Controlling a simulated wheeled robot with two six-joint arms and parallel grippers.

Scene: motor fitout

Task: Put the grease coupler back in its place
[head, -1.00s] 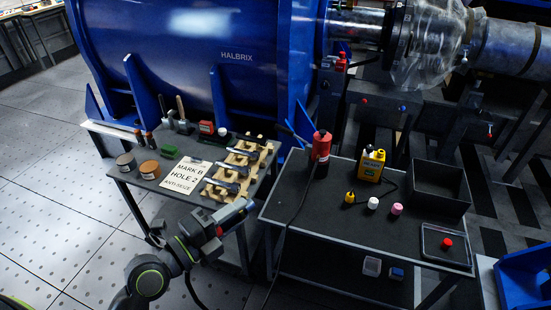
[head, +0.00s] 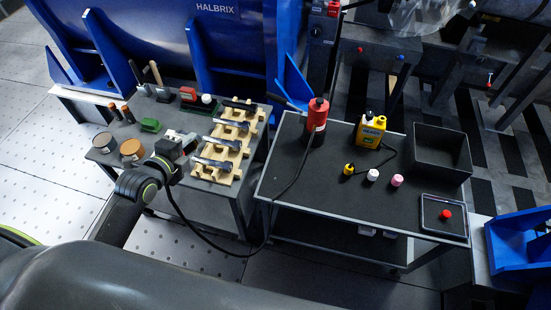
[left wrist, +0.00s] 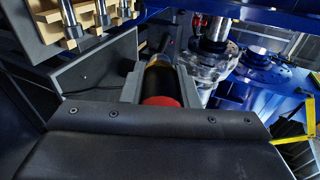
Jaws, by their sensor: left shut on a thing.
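My left gripper (head: 182,140) is over the left bench, in front of the wooden rack (head: 222,172). In the left wrist view it is shut on a dark cylindrical piece with a red end (left wrist: 160,98), which I take for the grease coupler. In the head view that piece is too small and covered to make out. A black hose (head: 215,250) hangs from the gripper in a loop toward the right cart and appears to lead up to the red grease canister (head: 317,116). The right gripper is not in view.
The right cart (head: 300,175) holds a yellow unit (head: 371,130), small bottles, a black bin (head: 441,152) and a tray (head: 444,218). A gap separates bench and cart.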

